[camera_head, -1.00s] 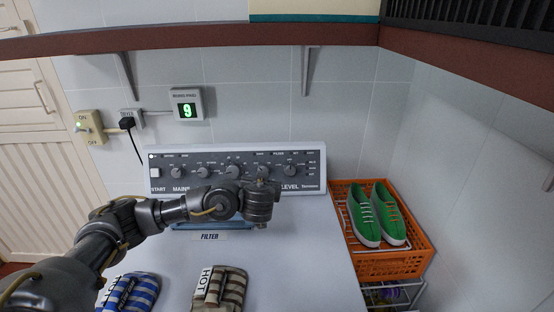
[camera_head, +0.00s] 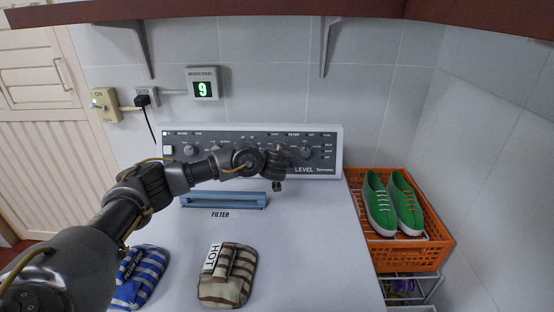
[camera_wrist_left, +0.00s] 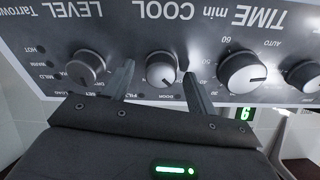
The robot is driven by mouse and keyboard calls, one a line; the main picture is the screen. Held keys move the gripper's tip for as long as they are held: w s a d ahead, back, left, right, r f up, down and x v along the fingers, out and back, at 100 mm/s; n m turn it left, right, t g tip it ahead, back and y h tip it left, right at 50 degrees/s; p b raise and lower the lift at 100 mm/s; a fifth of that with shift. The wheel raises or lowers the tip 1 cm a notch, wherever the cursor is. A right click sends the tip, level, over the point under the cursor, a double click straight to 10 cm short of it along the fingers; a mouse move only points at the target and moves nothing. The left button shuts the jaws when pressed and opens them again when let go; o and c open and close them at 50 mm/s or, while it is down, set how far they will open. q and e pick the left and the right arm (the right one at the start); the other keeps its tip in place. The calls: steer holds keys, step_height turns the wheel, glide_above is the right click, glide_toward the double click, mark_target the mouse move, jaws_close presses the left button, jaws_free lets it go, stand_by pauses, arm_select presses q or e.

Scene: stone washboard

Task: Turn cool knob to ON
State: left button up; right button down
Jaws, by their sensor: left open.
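The cool knob (camera_wrist_left: 162,70) is a small silver knob below the word COOL on the grey control panel (camera_wrist_left: 120,12); the wrist view shows the panel upside down. My left gripper (camera_wrist_left: 158,68) is open, with one finger on each side of the cool knob. I cannot tell whether the fingers touch it.
The level knob (camera_wrist_left: 86,67) and time knob (camera_wrist_left: 241,72) flank the cool knob closely. A blue filter handle (camera_head: 222,201) lies below my arm. Striped slippers (camera_head: 226,275) lie on the white top. An orange crate (camera_head: 437,250) with green shoes (camera_head: 393,203) stands at right.

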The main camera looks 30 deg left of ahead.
arm_select(q)
steer(key=shift+w+a+f, duration=0.15)
steer(key=shift+w, duration=0.2)
steer(key=shift+s, duration=0.1)
